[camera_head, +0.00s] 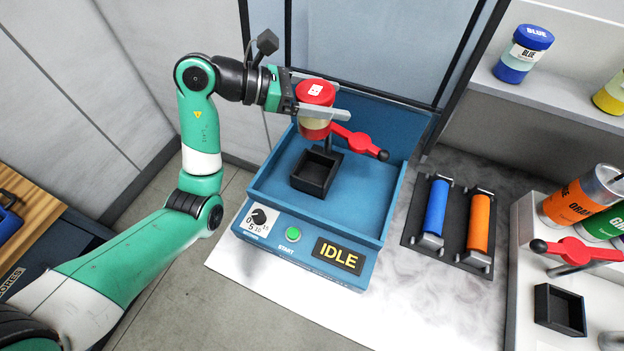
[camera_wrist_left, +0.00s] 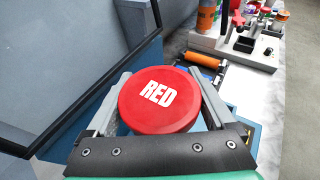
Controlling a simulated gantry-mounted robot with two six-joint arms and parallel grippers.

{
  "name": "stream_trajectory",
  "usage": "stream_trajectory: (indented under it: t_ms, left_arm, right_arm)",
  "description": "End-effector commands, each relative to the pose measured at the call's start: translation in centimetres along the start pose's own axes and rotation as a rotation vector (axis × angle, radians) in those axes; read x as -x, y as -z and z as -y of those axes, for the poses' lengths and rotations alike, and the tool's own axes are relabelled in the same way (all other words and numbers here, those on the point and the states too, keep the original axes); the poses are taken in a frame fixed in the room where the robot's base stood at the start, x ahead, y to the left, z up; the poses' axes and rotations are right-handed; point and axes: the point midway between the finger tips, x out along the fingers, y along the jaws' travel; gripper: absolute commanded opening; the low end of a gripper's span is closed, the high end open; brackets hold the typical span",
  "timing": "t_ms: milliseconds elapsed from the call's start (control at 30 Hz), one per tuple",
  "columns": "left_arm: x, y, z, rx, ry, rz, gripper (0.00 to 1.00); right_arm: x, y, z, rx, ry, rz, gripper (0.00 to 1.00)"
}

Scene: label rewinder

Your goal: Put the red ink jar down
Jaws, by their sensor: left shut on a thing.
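The red ink jar (camera_head: 315,94) has a red lid and a paler band below it. In the head view it is upright between the fingers of my left gripper (camera_head: 318,99), which is shut on it. In the left wrist view the lid of the red ink jar (camera_wrist_left: 160,100) reads "RED" and sits between the two fingers of my left gripper (camera_wrist_left: 160,90). The jar appears above the blue machine (camera_head: 262,185), near a black square holder (camera_head: 317,171) and a red clamp handle (camera_head: 359,142). The jar's underside is hidden. My right gripper is not in view.
The machine has a green start button (camera_head: 293,234) and a display (camera_head: 339,255) reading "IDLE". A blue roller (camera_head: 435,207) and an orange roller (camera_head: 479,222) lie on a black rack at right. A blue jar (camera_head: 523,54) stands on the shelf. An orange can (camera_head: 580,195) stands farther right.

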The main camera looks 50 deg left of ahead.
Motion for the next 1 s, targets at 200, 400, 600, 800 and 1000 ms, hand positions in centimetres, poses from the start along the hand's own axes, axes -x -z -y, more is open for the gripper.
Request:
stream_trajectory:
  t_ms: [200, 400, 600, 800, 1000]
  left_arm:
    - [-0.9, 2.5, 0.1, 0.003, 0.002, -0.001, 0.0]
    - [-3.0, 8.2, 0.1, 0.004, 0.001, 0.0, 0.0]
    - [-4.3, 11.7, 0.0, 0.0, 0.0, 0.002, 0.0]
    - [-4.5, 12.2, 0.0, -0.002, -0.001, 0.003, 0.0]
    - [-5.8, 15.7, 0.0, 0.001, 0.001, 0.001, 0.0]
  right_arm:
    - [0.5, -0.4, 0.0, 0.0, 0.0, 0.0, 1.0]
    - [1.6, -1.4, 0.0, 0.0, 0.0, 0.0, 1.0]
    - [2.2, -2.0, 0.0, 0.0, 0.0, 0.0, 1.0]
    - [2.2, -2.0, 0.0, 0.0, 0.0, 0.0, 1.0]
    - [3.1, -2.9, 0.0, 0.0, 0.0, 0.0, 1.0]
